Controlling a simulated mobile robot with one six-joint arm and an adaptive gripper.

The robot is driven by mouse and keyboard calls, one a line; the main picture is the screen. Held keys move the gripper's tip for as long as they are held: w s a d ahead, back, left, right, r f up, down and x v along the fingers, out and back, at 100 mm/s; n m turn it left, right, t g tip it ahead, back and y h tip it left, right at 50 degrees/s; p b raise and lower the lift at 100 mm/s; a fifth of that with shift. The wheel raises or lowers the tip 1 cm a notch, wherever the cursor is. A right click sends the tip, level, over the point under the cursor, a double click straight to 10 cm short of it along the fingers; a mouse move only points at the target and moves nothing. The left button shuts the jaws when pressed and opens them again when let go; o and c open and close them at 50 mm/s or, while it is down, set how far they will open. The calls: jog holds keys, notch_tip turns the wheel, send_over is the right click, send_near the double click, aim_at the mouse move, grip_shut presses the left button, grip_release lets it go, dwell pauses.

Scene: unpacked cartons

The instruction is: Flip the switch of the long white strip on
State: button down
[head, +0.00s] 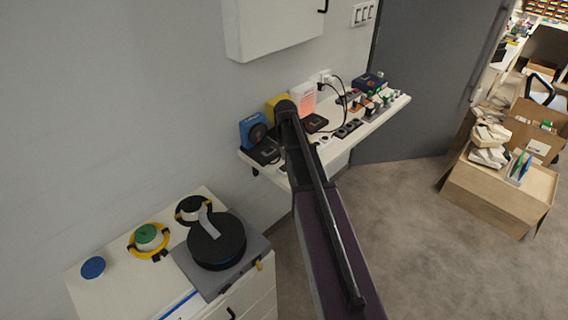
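I cannot make out a long white strip with certainty. A white wall shelf (281,180) carries small devices, among them a dark strip with round sockets (348,129) right of my arm. Its switch state is too small to tell. My arm reaches from the bottom edge up to the shelf and covers part of its left half. My gripper does not show; it is hidden beyond the arm's dark far end.
A blue device (252,131), a yellow one (277,103) and a glowing white heater-like box (302,100) stand on the shelf. A wall cabinet (270,28) hangs above. A white drawer unit (118,285) is at lower left, cartons (500,195) at right. The floor between is clear.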

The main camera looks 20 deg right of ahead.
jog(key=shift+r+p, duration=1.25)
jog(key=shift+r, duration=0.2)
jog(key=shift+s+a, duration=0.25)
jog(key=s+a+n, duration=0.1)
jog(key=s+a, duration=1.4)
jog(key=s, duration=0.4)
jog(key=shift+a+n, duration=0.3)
